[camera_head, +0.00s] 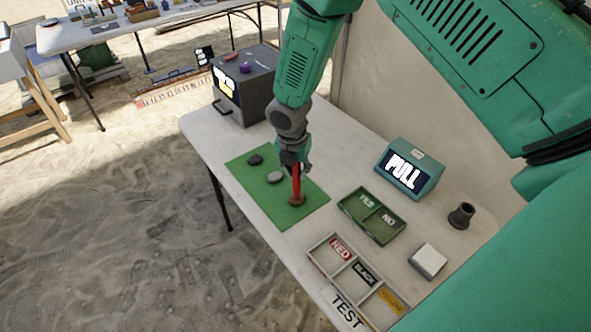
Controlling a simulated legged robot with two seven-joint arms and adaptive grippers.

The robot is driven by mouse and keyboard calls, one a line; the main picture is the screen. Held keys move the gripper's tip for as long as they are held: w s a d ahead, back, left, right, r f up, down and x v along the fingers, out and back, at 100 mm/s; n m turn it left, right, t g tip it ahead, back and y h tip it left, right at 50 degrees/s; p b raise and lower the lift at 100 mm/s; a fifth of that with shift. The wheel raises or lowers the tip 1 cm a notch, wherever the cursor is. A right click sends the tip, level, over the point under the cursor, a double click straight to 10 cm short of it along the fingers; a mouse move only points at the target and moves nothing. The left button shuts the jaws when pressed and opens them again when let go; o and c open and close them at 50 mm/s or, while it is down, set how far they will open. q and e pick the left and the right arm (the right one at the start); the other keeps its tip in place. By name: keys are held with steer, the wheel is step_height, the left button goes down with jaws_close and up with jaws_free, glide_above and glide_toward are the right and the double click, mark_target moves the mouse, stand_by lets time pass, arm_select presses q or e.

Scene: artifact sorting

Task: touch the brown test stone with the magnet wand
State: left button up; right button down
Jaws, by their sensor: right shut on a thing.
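My right gripper (297,166) is shut on the red magnet wand (296,184), which points down, close to upright. The wand's lower end is at the brown test stone (297,201) on the green mat (258,199). The two overlap in this view; I cannot tell whether they truly touch. A dark stone (255,160) and a grey stone (274,177) lie apart from it on the same mat. My left gripper is not in view.
On the table stand a green YES/NO tray (353,212), a RED/BLACK/YELLOW tray (322,261), a teal PULL box (409,168), a white block (428,261), a dark cup-like piece (462,215) and a grey box (255,92).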

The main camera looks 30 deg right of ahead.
steer(key=shift+r, duration=0.1)
stand_by(0.4)
steer(key=shift+r+p, duration=3.35)
steer(key=shift+r, duration=0.1)
steer(key=shift+f, duration=0.1)
